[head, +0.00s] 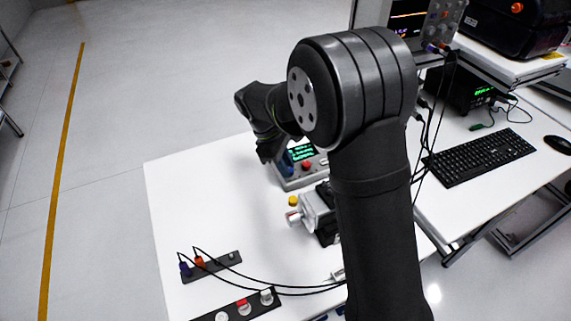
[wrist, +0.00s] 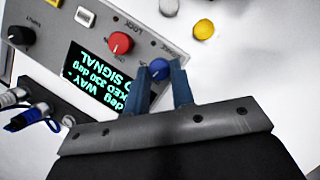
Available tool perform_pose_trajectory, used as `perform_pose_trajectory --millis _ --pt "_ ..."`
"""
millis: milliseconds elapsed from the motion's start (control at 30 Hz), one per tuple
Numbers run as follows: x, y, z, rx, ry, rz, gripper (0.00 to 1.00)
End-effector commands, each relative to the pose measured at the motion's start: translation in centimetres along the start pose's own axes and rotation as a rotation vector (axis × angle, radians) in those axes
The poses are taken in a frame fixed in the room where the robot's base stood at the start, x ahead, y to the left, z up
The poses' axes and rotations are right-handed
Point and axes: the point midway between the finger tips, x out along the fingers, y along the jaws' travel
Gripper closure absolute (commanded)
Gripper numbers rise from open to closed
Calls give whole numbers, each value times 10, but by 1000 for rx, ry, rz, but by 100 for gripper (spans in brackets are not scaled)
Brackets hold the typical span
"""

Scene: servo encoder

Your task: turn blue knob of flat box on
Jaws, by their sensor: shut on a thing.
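The flat box (wrist: 95,20) is a grey case with a dark screen of green text (wrist: 95,82), a red knob (wrist: 120,43) and a blue knob (wrist: 158,68). In the wrist view the fingers of my gripper (wrist: 163,75) stand on both sides of the blue knob and are shut on it. The knob's lower part is hidden between the fingers. In the head view the flat box (head: 298,165) lies on the white table, with my gripper (head: 268,155) at its left end. The blue knob is hidden there.
A motor-like unit (head: 316,212) and a yellow button (head: 293,201) are near the box on the white table (head: 200,215). Dark strips with plugs and cables (head: 212,266) lie in front. Plugs (wrist: 30,118) sit close to the box's edge. The table's left part is clear.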

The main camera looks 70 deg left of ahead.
Motion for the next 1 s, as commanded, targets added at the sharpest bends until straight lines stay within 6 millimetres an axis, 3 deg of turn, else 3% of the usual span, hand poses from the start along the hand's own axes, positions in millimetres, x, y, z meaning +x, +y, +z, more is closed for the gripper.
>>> perform_pose_trajectory --millis 600,1000 --pt "1 6 2 521 -1 -216 100" --pt "1 8 3 747 0 -310 100"
